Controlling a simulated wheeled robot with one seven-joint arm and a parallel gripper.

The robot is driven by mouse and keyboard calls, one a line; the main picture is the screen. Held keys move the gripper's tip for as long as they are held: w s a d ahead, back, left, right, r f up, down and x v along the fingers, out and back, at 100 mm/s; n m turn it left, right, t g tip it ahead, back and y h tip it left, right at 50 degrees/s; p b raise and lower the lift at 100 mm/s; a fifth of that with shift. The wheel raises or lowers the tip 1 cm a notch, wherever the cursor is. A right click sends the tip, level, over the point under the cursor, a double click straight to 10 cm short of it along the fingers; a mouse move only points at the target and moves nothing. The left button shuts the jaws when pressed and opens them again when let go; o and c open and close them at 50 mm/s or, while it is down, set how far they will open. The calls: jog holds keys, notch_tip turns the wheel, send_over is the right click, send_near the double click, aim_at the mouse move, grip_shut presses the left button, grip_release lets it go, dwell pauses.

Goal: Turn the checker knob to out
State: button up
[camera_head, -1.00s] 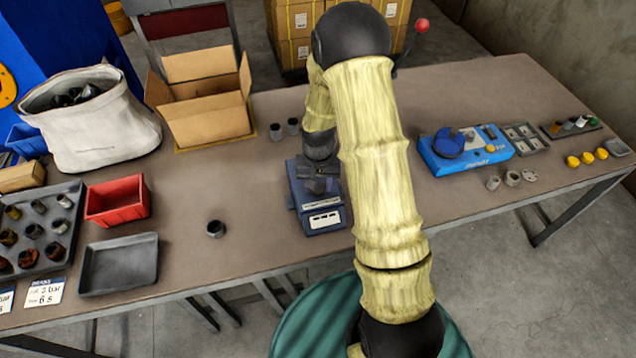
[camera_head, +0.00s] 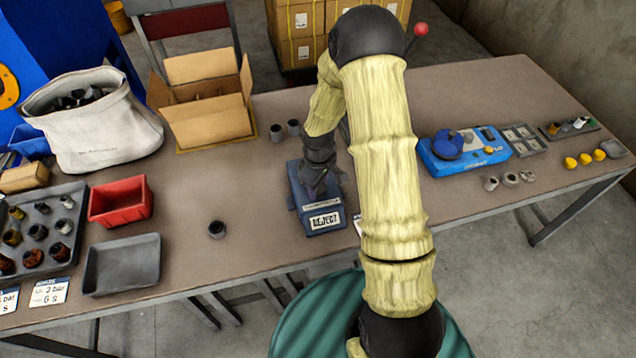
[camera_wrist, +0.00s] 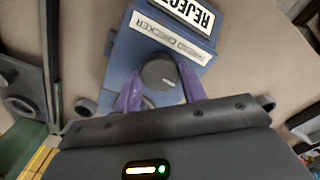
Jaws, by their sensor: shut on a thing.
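The checker (camera_head: 299,206) is a dark blue box near the middle of the table. A white REJECT plate shows on its front in the head view, and again in the wrist view (camera_wrist: 185,12) beside a strip lettered CHECKER. Its round dark grey knob (camera_wrist: 159,72) has a pale line pointing to the lower right in the wrist view. My gripper (camera_wrist: 159,78) has its purple fingers on both sides of the knob, shut on it. In the head view my gripper (camera_head: 318,180) is above the box and hides the knob.
A red bin (camera_head: 120,201) and an empty grey tray (camera_head: 121,266) are farther left. A blue device (camera_head: 465,150) stands to the right.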

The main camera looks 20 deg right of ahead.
aim_at(318, 188)
jog(key=n+p, duration=0.2)
jog(key=n, duration=0.3)
jog(key=shift+r+n, duration=0.1)
jog(key=shift+n, duration=0.2)
jog(key=n+p, duration=0.2)
jog(key=n, duration=0.2)
jog(key=n+p, duration=0.2)
jog(key=n, duration=0.3)
jog(key=shift+n+p, duration=0.35)
jog(key=shift+n, duration=0.05)
jog(key=shift+n+p, duration=0.85)
jog(key=shift+n, duration=0.85)
jog(key=o, duration=1)
notch_tip(318, 188, up, 17)
jog(key=shift+r, duration=0.1)
